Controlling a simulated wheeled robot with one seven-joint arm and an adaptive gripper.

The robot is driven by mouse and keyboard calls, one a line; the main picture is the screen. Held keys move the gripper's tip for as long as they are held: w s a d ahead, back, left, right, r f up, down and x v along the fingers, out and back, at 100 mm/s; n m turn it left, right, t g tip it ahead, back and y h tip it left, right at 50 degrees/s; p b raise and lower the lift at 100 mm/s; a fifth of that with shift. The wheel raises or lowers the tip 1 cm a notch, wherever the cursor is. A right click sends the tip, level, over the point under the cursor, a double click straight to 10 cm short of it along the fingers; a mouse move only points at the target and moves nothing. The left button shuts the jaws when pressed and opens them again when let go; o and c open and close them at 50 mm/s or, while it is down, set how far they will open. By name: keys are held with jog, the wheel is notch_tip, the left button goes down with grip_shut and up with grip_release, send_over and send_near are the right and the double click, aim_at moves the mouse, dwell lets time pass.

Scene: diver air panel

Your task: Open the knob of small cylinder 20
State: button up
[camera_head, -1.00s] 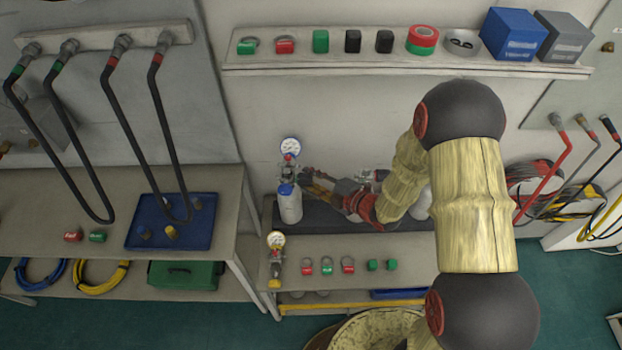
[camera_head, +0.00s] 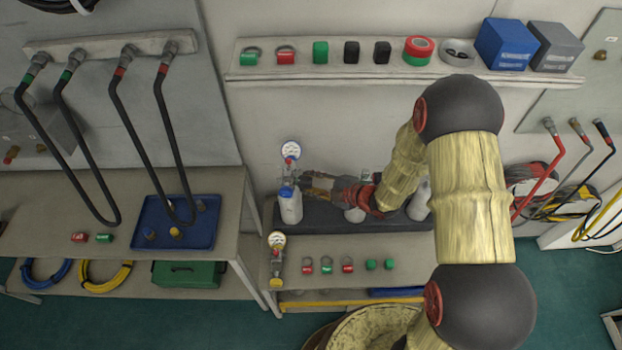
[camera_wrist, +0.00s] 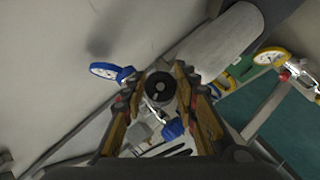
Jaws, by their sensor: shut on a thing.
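A small white cylinder (camera_head: 290,208) with a blue collar stands at the left end of the dark rack. A round white gauge (camera_head: 290,150) sits above its valve; a blue-rimmed gauge (camera_wrist: 104,71) shows in the wrist view. A dark round knob (camera_wrist: 160,88) lies between my fingertips in the wrist view. My gripper (camera_head: 304,183) reaches in from the right at the valve, just above the cylinder's shoulder, and is shut on the knob. The gripper hides the knob in the head view. No number 20 is readable.
Other pale cylinders (camera_head: 419,203) stand on the dark rack (camera_head: 325,222) to the right, partly behind my arm. A regulator with a gauge (camera_head: 277,240) stands on the lower shelf at the front left. A blue tray (camera_head: 150,235) lies on the left bench. A wall shelf (camera_head: 400,76) runs above.

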jog(key=o, duration=1.2)
jog(key=shift+d, duration=0.1)
jog(key=v, duration=1.2)
